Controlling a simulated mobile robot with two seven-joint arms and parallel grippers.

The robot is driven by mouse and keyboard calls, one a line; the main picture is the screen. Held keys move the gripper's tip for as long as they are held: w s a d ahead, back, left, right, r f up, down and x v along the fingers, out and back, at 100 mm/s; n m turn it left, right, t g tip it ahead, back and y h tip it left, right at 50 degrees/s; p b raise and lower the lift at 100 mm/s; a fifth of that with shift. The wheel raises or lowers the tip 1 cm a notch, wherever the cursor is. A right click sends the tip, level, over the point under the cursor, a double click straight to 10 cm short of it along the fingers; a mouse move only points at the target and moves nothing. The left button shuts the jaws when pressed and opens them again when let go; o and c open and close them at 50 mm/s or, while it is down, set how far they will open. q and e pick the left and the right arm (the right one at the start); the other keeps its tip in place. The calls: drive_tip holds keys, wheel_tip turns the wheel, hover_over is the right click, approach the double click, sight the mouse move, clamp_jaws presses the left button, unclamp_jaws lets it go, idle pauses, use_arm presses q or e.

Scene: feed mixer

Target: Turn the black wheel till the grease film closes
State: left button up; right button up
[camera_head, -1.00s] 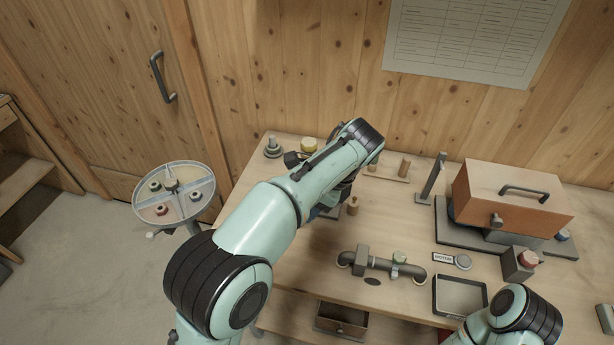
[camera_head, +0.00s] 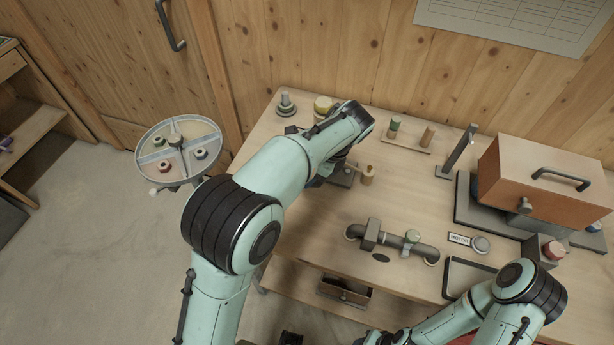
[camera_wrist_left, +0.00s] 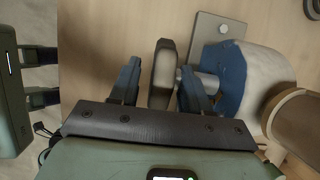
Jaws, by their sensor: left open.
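A dark wheel (camera_wrist_left: 163,74) shows edge-on in the left wrist view. The two fingers of my left gripper (camera_wrist_left: 157,84) stand apart on either side of its rim, with a visible gap on the left side; I cannot tell whether the right finger touches. A shaft leads right from there to a blue collar (camera_wrist_left: 228,75) on a white housing (camera_wrist_left: 262,75). My left arm hides the wheel and gripper in the head view. My right gripper (camera_wrist_left: 44,80) shows at the left edge of the wrist view, fingers apart and empty. I cannot make out the grease film.
A wooden cylinder (camera_wrist_left: 297,118) is close right of the housing. On the bench stand a pipe (camera_head: 392,241), a tray (camera_head: 468,277), an orange box (camera_head: 545,180) and a slim post (camera_head: 457,152). A round divided tray (camera_head: 180,150) stands left. The bench between post and pipe is clear.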

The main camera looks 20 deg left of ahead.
use_arm(q)
drive_tip(key=shift+x, duration=1.1)
clamp_jaws()
